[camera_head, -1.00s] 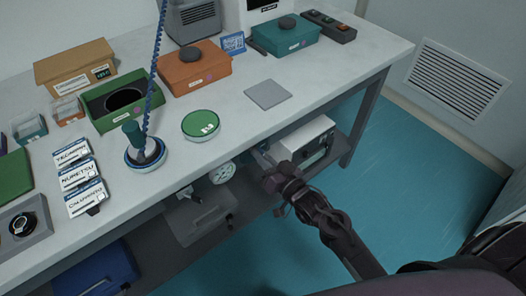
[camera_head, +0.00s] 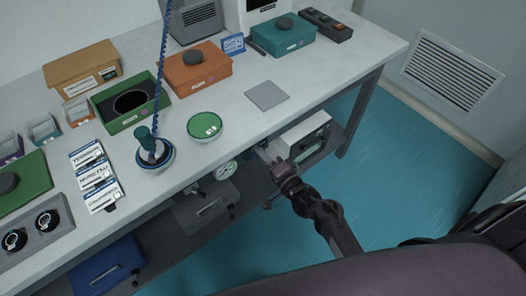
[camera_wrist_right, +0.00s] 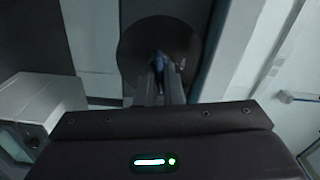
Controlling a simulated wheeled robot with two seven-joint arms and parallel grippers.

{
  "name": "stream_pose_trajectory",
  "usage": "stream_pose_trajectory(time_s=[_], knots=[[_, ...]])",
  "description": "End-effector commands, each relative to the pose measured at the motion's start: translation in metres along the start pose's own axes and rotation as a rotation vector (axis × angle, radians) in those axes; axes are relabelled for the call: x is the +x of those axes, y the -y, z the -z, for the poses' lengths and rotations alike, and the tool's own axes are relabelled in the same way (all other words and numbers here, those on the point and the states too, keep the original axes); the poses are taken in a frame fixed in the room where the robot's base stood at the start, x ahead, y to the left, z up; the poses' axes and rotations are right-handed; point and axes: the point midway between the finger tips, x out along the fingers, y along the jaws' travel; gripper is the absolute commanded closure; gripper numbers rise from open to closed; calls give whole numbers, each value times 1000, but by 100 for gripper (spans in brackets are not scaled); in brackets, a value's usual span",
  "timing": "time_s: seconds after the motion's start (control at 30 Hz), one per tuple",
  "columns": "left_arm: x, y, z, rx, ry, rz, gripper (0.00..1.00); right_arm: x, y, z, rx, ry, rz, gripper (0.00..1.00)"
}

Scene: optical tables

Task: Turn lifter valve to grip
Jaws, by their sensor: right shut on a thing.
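My right gripper (camera_head: 268,153) reaches in under the front edge of the table, between a round white gauge (camera_head: 225,169) and a white box. In the right wrist view the fingers (camera_wrist_right: 159,75) are shut on a small bluish piece (camera_wrist_right: 160,60) in front of a dark round disc (camera_wrist_right: 150,38). This piece may be the lifter valve; its handle direction and markings cannot be read. On the table, a green-handled round lifter head (camera_head: 154,154) stands with a blue coiled cord (camera_head: 161,70) rising from it. My left gripper is not in view.
The white table (camera_head: 225,110) carries a green-topped round pad (camera_head: 205,126), an orange box (camera_head: 197,70), an open green box (camera_head: 130,102) and several label cards. A white box (camera_head: 305,135) sits on the lower shelf, right of my gripper. Teal floor is clear at right.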

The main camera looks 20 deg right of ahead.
Motion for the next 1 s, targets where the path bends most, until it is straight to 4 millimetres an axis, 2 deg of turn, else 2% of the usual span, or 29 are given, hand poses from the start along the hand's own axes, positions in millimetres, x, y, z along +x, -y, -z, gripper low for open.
stream_pose_trajectory(time_s=[0.4, 0.97, 1.0], knots=[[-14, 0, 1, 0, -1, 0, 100, 0, 0, 0, 189, -1, 1, 100], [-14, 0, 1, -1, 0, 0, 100, 0, -1, 0, 216, -1, 0, 100], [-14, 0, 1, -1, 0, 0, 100, 0, -1, 0, 216, -1, 0, 88]])
